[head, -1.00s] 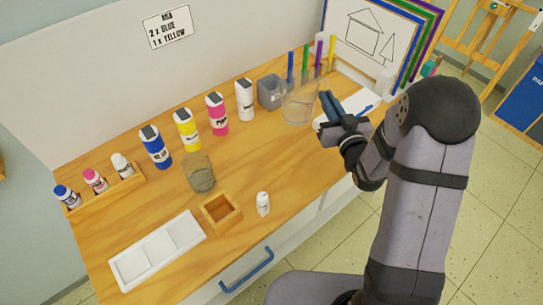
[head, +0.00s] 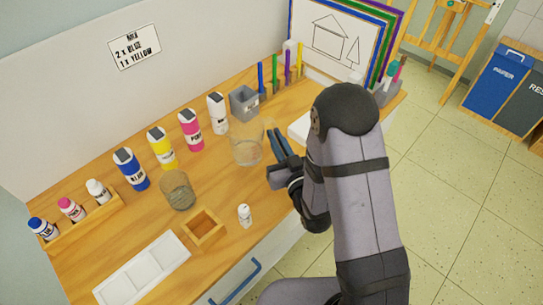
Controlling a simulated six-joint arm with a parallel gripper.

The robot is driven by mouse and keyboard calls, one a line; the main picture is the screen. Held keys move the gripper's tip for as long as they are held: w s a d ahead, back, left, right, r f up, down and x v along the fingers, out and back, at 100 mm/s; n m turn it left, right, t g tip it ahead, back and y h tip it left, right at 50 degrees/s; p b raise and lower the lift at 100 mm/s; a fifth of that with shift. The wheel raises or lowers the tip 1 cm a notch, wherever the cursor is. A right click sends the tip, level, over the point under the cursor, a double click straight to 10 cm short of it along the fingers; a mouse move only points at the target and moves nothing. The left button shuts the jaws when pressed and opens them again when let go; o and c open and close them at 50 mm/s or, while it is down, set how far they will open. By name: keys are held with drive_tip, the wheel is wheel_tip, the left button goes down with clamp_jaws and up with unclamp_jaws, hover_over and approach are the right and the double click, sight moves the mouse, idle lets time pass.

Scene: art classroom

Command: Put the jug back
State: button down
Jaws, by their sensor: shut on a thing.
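The jug (head: 246,150) is a clear, see-through vessel in the middle-right of the head view, in front of the grey box. My gripper (head: 275,133) is at the jug's right side, its dark blue fingers shut on it. The exact grip point is hard to make out through the clear wall. The jug looks upright. I cannot tell whether its base touches the table.
A glass (head: 177,190) with murky contents stands left of the jug. A small white bottle (head: 245,216), wooden box (head: 202,229) and white palette (head: 142,272) are near the front. Paint bottles (head: 161,149) and a grey box (head: 244,103) line the back.

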drive_tip(key=shift+f, duration=1.6)
drive_tip(key=shift+f, duration=1.85)
drive_tip(key=shift+f, duration=0.1)
drive_tip(key=shift+f, duration=0.15)
drive_tip(key=c, duration=1.9)
unclamp_jaws()
